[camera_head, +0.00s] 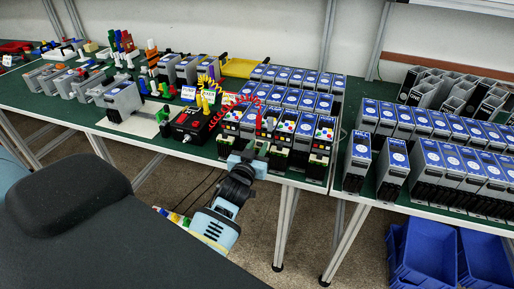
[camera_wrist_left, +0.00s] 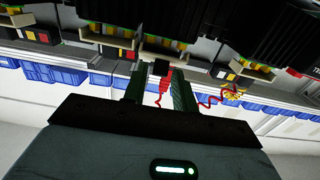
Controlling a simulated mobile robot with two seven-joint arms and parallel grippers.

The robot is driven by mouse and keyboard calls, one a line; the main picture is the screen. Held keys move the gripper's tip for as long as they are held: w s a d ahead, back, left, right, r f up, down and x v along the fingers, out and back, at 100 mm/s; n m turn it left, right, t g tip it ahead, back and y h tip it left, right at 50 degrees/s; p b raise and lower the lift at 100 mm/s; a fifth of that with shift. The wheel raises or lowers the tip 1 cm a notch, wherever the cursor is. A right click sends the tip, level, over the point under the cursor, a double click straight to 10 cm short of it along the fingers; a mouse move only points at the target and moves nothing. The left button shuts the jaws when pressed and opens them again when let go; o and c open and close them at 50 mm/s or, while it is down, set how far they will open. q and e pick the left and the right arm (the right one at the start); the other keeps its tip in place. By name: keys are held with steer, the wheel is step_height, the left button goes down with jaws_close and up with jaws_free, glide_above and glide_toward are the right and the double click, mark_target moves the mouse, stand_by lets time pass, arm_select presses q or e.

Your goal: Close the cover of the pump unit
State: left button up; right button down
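No part named as a pump unit can be told for certain, and I cannot make out an open cover. Grey units with blue tops and coloured front panels (camera_head: 280,128) stand at the table's front edge. My left gripper (camera_head: 257,148) is at that edge, just in front of these units. In the left wrist view its two green fingers (camera_wrist_left: 159,84) are apart, with a small dark block (camera_wrist_left: 159,67) seen between or beyond their tips. Contact cannot be told. Dark unit bodies (camera_wrist_left: 185,18) fill the top of that view. My right gripper is not in view.
A black box with a red button (camera_head: 189,124) and a red coiled cable (camera_head: 222,117) lie left of the units. More blue-topped units (camera_head: 440,155) crowd the right table. Blue crates (camera_head: 425,252) stand on the floor. Bare green tabletop (camera_head: 50,100) shows at left.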

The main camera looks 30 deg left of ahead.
arm_select(q)
jaws_close()
steer(key=shift+r, duration=0.1)
steer(key=g, duration=0.2)
steer(key=w+g+h, duration=0.1)
steer(key=g, duration=0.1)
steer(key=shift+a+r, duration=0.1)
steer(key=shift+r, duration=0.25)
steer(key=shift+w+a+g+h, duration=0.1)
steer(key=shift+w+g+h, duration=0.2)
steer(key=shift+g, duration=0.55)
steer(key=shift+w+g+h, duration=0.15)
steer(key=shift+g+h, duration=0.15)
steer(key=shift+g, duration=0.55)
steer(key=shift+o, duration=1.4)
jaws_free()
steer(key=shift+s+r, duration=0.1)
steer(key=shift+s, duration=0.05)
